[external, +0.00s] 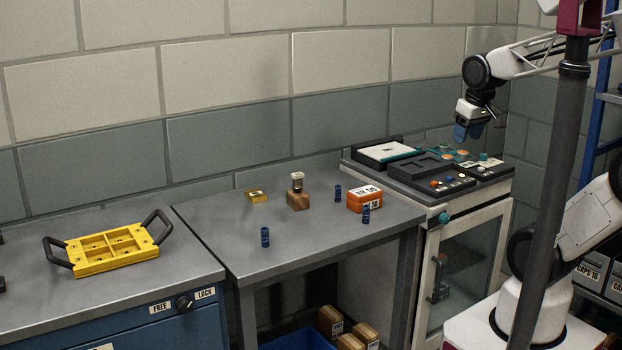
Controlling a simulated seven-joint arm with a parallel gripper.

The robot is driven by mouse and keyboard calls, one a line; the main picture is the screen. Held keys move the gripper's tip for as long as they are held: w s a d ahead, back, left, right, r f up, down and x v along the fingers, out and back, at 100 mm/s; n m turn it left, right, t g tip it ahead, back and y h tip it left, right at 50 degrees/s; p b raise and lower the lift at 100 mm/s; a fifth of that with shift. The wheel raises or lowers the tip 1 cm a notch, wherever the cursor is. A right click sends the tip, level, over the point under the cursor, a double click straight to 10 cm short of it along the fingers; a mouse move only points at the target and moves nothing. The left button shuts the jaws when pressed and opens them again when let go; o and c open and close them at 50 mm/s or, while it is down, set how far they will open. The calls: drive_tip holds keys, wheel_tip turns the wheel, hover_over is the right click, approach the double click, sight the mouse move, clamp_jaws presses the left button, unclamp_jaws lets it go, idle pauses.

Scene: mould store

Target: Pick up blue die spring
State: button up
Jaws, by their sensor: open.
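Three blue die springs stand upright on the grey metal table (215,228). One blue spring (265,237) is near the table's front, one blue spring (338,193) is farther back, and one blue spring (366,214) is in front of the orange box. My gripper (470,136) is up at the right, above the cabinet with the dark trays and well away from the springs. It is open, and I see nothing between its fingers. The fingertips are small and partly blurred in this view.
A yellow tray (112,267) with black handles is on the left bench. A dark post (560,180) stands at the right. The table's left front is clear.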

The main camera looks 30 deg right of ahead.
drive_tip(key=shift+c, duration=0.5)
drive_tip(key=m+g, duration=0.3)
drive_tip(key=m, duration=0.6)
hover_over(366, 206)
wheel_tip(366, 206, down, 17)
drive_tip(key=shift+s+d+r, duration=0.1)
drive_tip(key=shift+s+d, duration=0.05)
drive_tip(key=shift+a+f, duration=0.25)
drive_tip(key=shift+f, duration=0.05)
drive_tip(key=shift+f, duration=1.25)
